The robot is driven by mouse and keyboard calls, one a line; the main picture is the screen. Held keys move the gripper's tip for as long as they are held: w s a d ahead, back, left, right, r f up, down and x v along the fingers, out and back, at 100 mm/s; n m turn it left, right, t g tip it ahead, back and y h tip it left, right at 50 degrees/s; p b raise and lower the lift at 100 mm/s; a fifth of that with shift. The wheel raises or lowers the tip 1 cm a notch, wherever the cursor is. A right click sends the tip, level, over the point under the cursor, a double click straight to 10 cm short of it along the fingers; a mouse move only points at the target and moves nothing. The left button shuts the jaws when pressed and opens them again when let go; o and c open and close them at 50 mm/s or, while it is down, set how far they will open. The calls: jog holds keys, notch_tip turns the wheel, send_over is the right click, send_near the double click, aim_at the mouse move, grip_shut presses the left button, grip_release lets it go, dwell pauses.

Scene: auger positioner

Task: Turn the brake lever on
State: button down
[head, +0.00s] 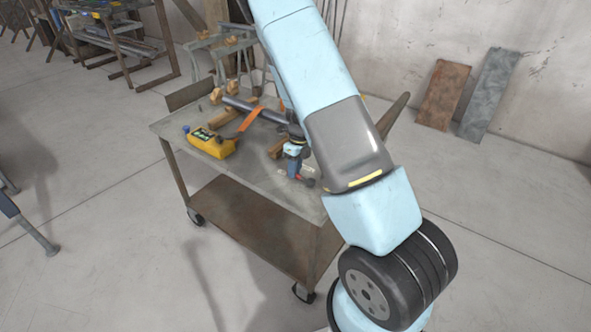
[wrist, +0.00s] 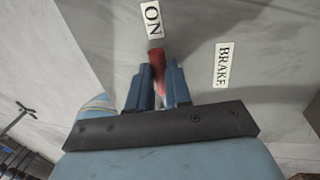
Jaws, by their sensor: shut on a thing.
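The brake lever has a red handle (wrist: 155,57) that shows between the fingertips of my gripper (wrist: 158,80) in the wrist view. The blue fingers are shut on the handle, one on each side. The handle's end points toward the white ON label (wrist: 153,20). A white BRAKE label (wrist: 222,65) lies to the right of the handle. In the head view my gripper (head: 296,170) is low over the front right part of the cart top, with a small red bit of the lever (head: 309,182) beside it. The lever's base is hidden.
The metal cart (head: 180,128) carries a yellow control box (head: 212,143), an orange strip (head: 251,119) and a grey shaft (head: 252,109) on wooden blocks. Two panels lean on the wall at right, one rusty (head: 443,95), one grey (head: 489,93). The floor left of the cart is mostly clear.

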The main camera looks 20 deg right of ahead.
jog(key=shift+w+r, duration=0.1)
jog(key=shift+w, duration=0.2)
jog(key=c, duration=1.4)
grip_release()
jog(key=o, duration=0.3)
jog(key=shift+s, duration=0.1)
jog(key=shift+o, duration=0.2)
notch_tip(320, 180, up, 13)
jog(key=w+d, duration=0.1)
jog(key=d, duration=0.1)
jog(key=shift+w+r, duration=0.15)
jog(key=shift+w, duration=0.15)
jog(key=shift+d, duration=0.1)
